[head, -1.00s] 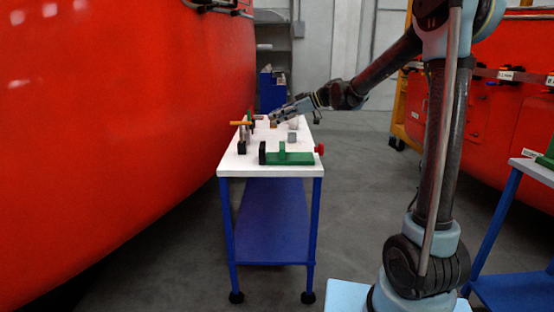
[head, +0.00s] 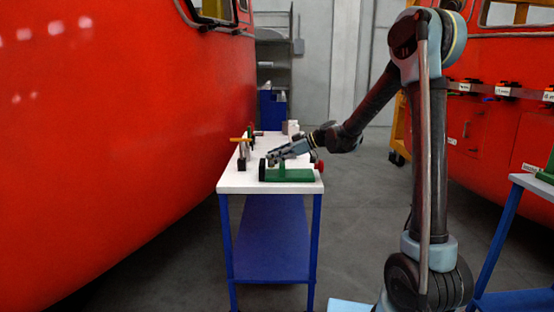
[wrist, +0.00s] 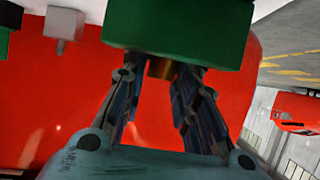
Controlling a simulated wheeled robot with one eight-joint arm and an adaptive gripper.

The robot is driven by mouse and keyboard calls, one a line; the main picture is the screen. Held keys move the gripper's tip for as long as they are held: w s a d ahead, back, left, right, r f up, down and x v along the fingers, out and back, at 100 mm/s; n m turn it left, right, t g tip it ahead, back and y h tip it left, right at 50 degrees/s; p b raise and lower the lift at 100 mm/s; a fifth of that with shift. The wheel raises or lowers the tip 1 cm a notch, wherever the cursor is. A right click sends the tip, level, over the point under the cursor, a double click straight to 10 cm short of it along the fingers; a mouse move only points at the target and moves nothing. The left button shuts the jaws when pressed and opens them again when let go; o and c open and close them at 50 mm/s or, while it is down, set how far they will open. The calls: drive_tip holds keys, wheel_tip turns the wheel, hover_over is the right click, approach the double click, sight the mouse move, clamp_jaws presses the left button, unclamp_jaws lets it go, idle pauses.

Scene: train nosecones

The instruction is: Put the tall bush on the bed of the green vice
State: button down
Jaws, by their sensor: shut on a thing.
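The green vice (head: 290,176) lies at the near end of the white table, with a black end block (head: 262,169) on its left and a red knob (head: 319,165) on its right. My gripper (head: 272,160) hangs low over the vice, fingers pointing left. In the wrist view, a large green block (wrist: 178,30), seemingly part of the vice, covers the fingertips. A small bronze-brown piece, the bush (wrist: 163,68), shows between my fingers just below that block, mostly hidden. I cannot tell whether the bush touches the vice. The bush is not discernible in the head view.
The white table (head: 235,182) has a narrow top. An orange-handled tool (head: 240,139) and dark upright pieces stand along its left side. Pale objects (head: 290,127) stand at the far end. A red train nosecone (head: 110,120) borders the left. A second table stands at right.

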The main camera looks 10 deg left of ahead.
drive_tip(key=shift+s+f, duration=0.35)
idle(0.5)
drive_tip(key=c, duration=1.3)
unclamp_jaws()
drive_tip(key=shift+r, duration=0.1)
